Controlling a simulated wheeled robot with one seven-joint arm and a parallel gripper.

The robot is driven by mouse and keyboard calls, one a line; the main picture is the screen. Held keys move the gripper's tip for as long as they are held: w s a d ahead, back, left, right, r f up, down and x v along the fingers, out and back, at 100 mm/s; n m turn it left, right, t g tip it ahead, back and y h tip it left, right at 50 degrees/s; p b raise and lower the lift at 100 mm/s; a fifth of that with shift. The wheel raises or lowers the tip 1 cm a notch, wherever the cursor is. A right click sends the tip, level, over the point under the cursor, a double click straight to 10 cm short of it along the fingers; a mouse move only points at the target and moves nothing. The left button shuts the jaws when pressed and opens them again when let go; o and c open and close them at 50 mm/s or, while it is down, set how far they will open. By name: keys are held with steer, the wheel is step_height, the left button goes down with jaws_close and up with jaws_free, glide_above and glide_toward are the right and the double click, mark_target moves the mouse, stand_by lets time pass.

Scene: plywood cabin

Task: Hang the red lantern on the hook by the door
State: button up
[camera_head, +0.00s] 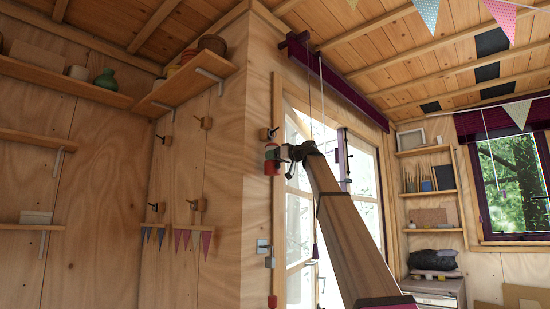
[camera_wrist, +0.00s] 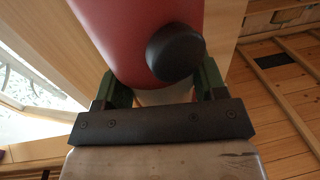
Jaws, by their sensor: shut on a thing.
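The red lantern (camera_head: 272,167) is at the plywood corner left of the glazed door (camera_head: 299,215), just below a wooden block with a dark hook (camera_head: 270,133). My gripper (camera_head: 284,153) reaches it from the right and is shut on it. In the wrist view the lantern's red rounded body (camera_wrist: 135,35) with a black round knob (camera_wrist: 176,52) fills the space between the green fingers of my gripper (camera_wrist: 160,85). The lantern's top is small in the head view, and I cannot tell whether it touches the hook.
Similar hook blocks (camera_head: 206,123) are on the left wall, some above bunting (camera_head: 193,238). A shelf with pots (camera_head: 180,86) juts out at upper left. A purple beam (camera_head: 335,80) runs above the door, with a hanging cord (camera_head: 322,100). A switch plate (camera_head: 263,247) is below the lantern.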

stand_by(0.4)
steer(key=o, duration=1.1)
steer(key=shift+o, duration=0.2)
steer(key=shift+s+d, duration=0.1)
steer(key=v, duration=1)
steer(key=shift+s+d, duration=0.2)
steer(key=shift+d, duration=0.05)
